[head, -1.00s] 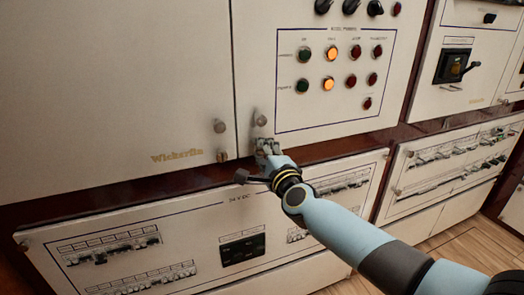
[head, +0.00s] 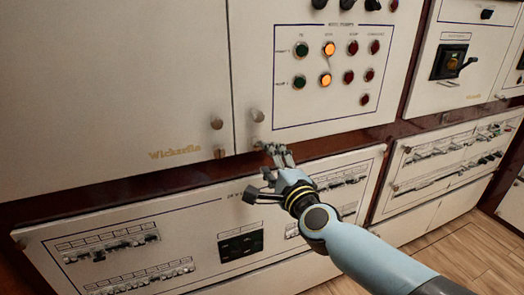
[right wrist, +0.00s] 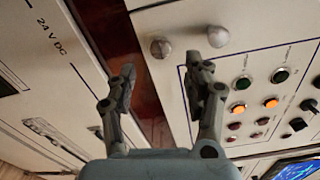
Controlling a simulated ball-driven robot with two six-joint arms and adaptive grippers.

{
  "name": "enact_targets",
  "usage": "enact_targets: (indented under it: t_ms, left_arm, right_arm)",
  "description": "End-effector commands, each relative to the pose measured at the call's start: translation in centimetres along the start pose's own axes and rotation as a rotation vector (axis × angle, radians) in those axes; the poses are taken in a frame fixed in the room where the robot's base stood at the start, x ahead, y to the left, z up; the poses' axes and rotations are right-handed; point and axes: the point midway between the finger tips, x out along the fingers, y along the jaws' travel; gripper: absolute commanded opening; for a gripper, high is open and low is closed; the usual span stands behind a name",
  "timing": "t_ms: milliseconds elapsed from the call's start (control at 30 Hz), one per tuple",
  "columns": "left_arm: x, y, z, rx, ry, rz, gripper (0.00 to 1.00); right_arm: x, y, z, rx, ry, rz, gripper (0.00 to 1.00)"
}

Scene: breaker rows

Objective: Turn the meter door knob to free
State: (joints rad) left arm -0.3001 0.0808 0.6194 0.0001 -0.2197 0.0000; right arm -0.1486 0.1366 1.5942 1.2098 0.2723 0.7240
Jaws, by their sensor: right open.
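Small round metal knobs sit along the edges of two large cream cabinet doors. The right door has an upper knob (head: 257,115), with its lower corner partly behind my fingers. The left door has an upper knob (head: 216,124) and a lower knob (head: 220,153). My right gripper (head: 273,150) is open and empty, just below and right of the right door's upper knob. In the right wrist view, two knobs, one on the left (right wrist: 160,48) and one on the right (right wrist: 218,36), lie beyond the open fingers, untouched. Which knob belongs to the meter door is unclear. My left gripper is out of view.
The right door carries lit orange lamps (head: 329,48) and several buttons. A dark red-brown rail (head: 335,141) runs below the doors. The 24 V DC panel (head: 185,225) with breaker rows lies under it. Wooden floor shows at lower right.

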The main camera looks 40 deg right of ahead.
Motion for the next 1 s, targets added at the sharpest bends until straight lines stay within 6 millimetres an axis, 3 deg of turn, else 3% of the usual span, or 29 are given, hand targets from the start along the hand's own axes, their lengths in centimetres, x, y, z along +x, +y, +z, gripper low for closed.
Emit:
enact_targets:
  t_ms: [100,300,900,1000]
  left_arm:
    - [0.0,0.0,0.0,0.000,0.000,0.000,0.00]
    - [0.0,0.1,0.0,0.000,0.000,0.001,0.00]
    - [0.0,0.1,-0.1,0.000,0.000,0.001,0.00]
    - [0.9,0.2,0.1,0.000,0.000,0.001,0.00]
  right_arm:
    - [-2.5,0.1,0.0,-0.001,0.000,0.002,0.51]
    - [-4.8,0.0,0.0,-0.001,0.000,0.000,0.51]
    - [-5.1,0.0,0.0,-0.001,0.000,0.000,0.51]
    - [-5.2,1.1,-0.2,0.000,0.002,0.004,0.51]
